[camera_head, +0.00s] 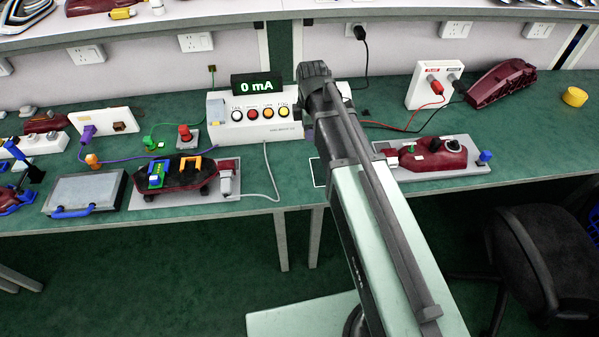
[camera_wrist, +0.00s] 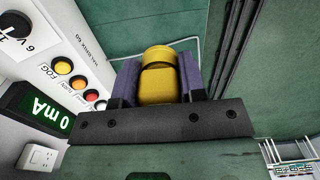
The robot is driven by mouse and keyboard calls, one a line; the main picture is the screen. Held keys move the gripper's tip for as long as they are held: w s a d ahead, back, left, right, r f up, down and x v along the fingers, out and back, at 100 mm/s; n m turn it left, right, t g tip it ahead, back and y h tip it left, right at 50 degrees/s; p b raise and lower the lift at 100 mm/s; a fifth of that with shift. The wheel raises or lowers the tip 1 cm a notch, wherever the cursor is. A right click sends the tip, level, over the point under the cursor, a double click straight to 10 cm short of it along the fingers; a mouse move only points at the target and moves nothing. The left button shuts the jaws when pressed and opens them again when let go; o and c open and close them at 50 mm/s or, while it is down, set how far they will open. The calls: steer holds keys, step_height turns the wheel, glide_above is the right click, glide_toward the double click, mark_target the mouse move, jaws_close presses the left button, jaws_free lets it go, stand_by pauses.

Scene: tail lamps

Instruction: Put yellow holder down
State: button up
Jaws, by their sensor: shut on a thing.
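The yellow holder (camera_wrist: 158,85) shows in the wrist view, between the two purple fingers of my gripper (camera_wrist: 158,75). My gripper is shut on it. A green surface lies beyond it, with a thin pale outline (camera_wrist: 190,40) close by. I cannot tell whether the holder touches the bench. In the head view my arm hides the gripper and the holder. Part of a white outline (camera_head: 318,172) shows on the green bench (camera_head: 290,160) just left of my arm.
A white tester box (camera_head: 255,124) with a "0 mA" display (camera_head: 257,85) stands left of my arm. A red lamp on a grey plate (camera_head: 465,172) lies to the right. Another dark red lamp housing (camera_head: 172,182) lies left. A grey cable (camera_head: 268,170) crosses the bench front.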

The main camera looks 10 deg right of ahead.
mark_target(309, 177)
step_height(309, 177, down, 20)
steer(key=b, duration=2)
steer(key=shift+f, duration=0.25)
steer(key=shift+r, duration=0.3)
steer(key=shift+f, duration=0.25)
steer(key=o, duration=1)
steer(key=shift+r, duration=0.1)
step_height(309, 177, up, 12)
steer(key=p, duration=1.2)
steer(key=shift+r+p, duration=0.25)
steer(key=shift+p, duration=0.05)
